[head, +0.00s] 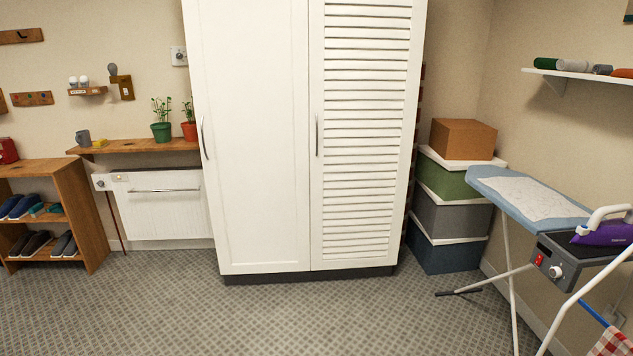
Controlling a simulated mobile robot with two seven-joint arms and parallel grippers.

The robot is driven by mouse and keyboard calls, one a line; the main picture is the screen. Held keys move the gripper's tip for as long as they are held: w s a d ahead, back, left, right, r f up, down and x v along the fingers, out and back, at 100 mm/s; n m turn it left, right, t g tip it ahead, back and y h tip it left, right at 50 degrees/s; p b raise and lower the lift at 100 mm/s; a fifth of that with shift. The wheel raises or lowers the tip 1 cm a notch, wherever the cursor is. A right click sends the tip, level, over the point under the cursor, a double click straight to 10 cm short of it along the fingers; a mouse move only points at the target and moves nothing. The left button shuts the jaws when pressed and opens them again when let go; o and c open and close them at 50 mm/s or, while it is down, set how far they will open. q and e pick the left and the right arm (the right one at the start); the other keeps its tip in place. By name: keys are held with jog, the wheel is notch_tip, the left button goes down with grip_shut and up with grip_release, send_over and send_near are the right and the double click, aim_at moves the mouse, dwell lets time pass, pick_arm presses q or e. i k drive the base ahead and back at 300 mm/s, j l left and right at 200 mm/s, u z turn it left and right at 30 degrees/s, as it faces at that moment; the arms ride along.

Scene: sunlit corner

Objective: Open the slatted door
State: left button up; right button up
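A tall white wardrobe stands against the back wall in the head view. Its slatted door (366,130) is the right one, with horizontal louvres, and it looks shut. A slim curved metal handle (317,137) sits at its left edge. The plain panel door (255,140) is on the left and also looks shut, with its own handle (204,138) near its left edge. The wardrobe's top is cut off by the picture. Neither of my grippers shows in the head view.
An ironing board (485,178) with a purple iron (603,234) stands at the right; its leg reaches left along the floor. Stacked boxes (448,216) stand right of the wardrobe. A shoe rack (88,215) and radiator (160,208) are left. The carpet (300,318) in front is clear.

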aim_at(365, 57)
jog(key=i+z, duration=0.25)
jog(key=i, duration=0.4)
jog(key=i+j+z, duration=0.1)
jog(key=i+z, duration=0.15)
jog(key=i, duration=0.45)
jog(key=i+z, duration=0.1)
jog(key=i, duration=1.3)
jog(key=i+l+u, duration=0.15)
jog(key=i, duration=0.25)
jog(key=i+l+u, duration=0.15)
jog(key=i, duration=0.2)
